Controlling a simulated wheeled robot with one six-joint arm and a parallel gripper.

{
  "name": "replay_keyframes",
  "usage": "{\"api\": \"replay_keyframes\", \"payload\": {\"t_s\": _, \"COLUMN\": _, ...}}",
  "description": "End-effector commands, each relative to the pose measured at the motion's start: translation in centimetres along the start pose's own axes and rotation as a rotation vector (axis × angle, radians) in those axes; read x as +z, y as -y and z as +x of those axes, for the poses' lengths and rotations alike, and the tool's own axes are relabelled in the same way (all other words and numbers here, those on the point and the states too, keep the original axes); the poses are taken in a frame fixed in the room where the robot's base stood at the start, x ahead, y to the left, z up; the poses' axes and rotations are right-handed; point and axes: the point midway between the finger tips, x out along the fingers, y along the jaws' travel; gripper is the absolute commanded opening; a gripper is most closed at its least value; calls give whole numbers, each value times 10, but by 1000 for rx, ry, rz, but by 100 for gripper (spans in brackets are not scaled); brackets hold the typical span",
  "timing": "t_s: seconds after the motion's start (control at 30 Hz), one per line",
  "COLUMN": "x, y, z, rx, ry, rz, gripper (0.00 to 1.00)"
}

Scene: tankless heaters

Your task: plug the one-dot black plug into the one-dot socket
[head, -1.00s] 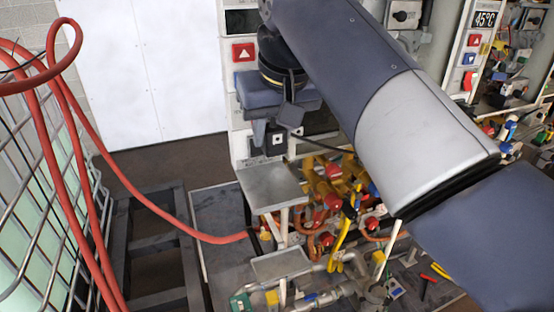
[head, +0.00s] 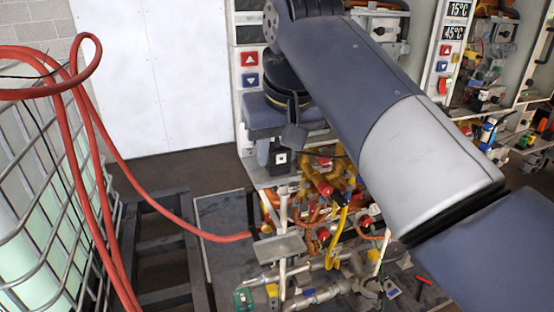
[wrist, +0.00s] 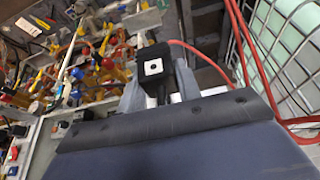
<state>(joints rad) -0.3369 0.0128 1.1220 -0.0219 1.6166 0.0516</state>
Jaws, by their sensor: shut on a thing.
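The black plug is a small dark block with a white square and one black dot on its face. In the head view the plug (head: 281,158) sits below the wrist, in front of the heater's lower edge. In the wrist view the plug (wrist: 154,67) is at the top centre, dotted face toward the camera. My gripper (wrist: 160,88) is shut on it, with a grey finger on each side. In the head view my gripper (head: 273,152) is partly hidden by the wrist. I cannot make out the one-dot socket in either view.
A heater panel (head: 250,98) with red and blue arrow buttons stands beside my wrist. Orange and yellow pipes (head: 335,185) and a small metal plate (head: 279,247) lie below. A red hose (head: 135,185) and a wire cage (head: 60,210) are at left.

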Motion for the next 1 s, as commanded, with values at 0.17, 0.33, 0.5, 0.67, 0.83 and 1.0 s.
{"api": "replay_keyframes", "payload": {"t_s": 0.17, "x": 0, "y": 0, "z": -1, "rx": 0, "ry": -2, "rz": 0, "gripper": 12}}
{"api": "replay_keyframes", "payload": {"t_s": 0.33, "x": 3, "y": -8, "z": 17, "rx": 12, "ry": 4, "rz": 27, "gripper": 12}}
{"api": "replay_keyframes", "payload": {"t_s": 0.5, "x": 11, "y": -32, "z": 73, "rx": 47, "ry": 8, "rz": 114, "gripper": 12}}
{"api": "replay_keyframes", "payload": {"t_s": 0.67, "x": 21, "y": -67, "z": 153, "rx": 98, "ry": 13, "rz": 235, "gripper": 12}}
{"api": "replay_keyframes", "payload": {"t_s": 0.83, "x": 32, "y": -105, "z": 242, "rx": 154, "ry": 14, "rz": 372, "gripper": 12}}
{"api": "replay_keyframes", "payload": {"t_s": 1.0, "x": 39, "y": -132, "z": 304, "rx": 195, "ry": 8, "rz": 469, "gripper": 12}}
